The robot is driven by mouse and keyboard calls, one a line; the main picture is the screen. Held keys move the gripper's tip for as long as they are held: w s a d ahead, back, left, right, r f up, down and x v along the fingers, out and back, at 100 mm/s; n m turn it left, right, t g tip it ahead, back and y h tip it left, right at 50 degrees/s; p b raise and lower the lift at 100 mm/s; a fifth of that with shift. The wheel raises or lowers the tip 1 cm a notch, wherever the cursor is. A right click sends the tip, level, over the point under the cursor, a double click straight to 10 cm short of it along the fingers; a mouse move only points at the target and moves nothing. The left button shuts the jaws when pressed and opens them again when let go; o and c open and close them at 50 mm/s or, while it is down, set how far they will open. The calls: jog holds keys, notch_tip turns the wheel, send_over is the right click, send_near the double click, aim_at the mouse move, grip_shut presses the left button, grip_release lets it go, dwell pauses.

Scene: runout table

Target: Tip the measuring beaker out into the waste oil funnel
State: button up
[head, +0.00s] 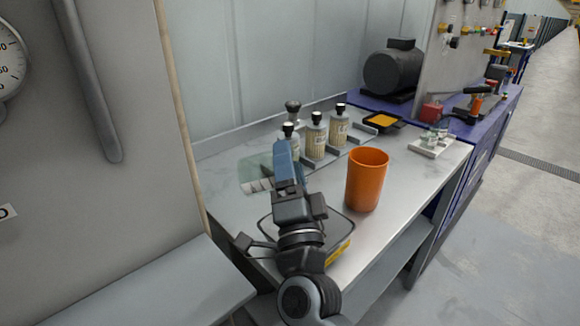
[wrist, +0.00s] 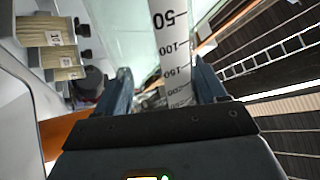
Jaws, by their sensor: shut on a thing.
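The clear, greenish measuring beaker (head: 254,172) is held over the worktop and looks tilted over to the left in the head view. Its white strip with black volume marks (wrist: 172,50) runs between my fingers in the wrist view. My gripper (head: 285,163) is shut on the beaker, with a blue finger on each side of it in the wrist view (wrist: 167,92). I cannot tell what the beaker contains. An orange open-topped vessel (head: 366,182) stands upright to the right of my gripper, apart from the beaker. I cannot tell whether this is the waste oil funnel.
Labelled bottles with black caps (head: 315,136) stand behind my gripper near the wall. A black tray with an orange inside (head: 383,122) and a pale block (head: 433,142) sit farther right. A dark-rimmed, yellow-marked thing (head: 340,251) lies partly hidden behind my arm. The worktop (head: 405,185) right of the orange vessel is clear.

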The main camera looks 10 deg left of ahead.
dwell(0.5)
jog(key=n+y, duration=0.1)
jog(key=n, duration=0.1)
jog(key=n+g+y, duration=0.1)
jog(key=n, duration=0.1)
jog(key=n+g+y+b, duration=0.1)
jog(key=shift+s+a+r+n+y, duration=0.1)
jog(key=shift+a+r+n+y, duration=0.05)
jog(key=shift+a+n+y, duration=0.2)
jog(key=n, duration=0.1)
jog(key=n+g, duration=0.1)
jog(key=n, duration=0.1)
jog(key=n+g+y, duration=0.1)
jog(key=shift+a+f+n+b, duration=0.1)
jog(key=shift+f+n+b, duration=0.15)
jog(key=shift+f+b, duration=0.1)
jog(key=shift+n+g, duration=0.5)
jog(key=shift+n, duration=0.1)
jog(key=n, duration=0.1)
jog(key=n+g+p, duration=0.1)
jog(key=r+n+g+p, duration=0.1)
jog(key=shift+d+n, duration=0.25)
jog(key=shift+n, duration=0.05)
jog(key=shift+n+g+h+p, duration=0.25)
jog(key=shift+n+g+p, duration=0.25)
jog(key=shift+n+p, duration=0.55)
jog(key=shift+d+f+n, duration=0.1)
jog(key=shift+f+n, duration=0.05)
jog(key=shift+n, duration=0.2)
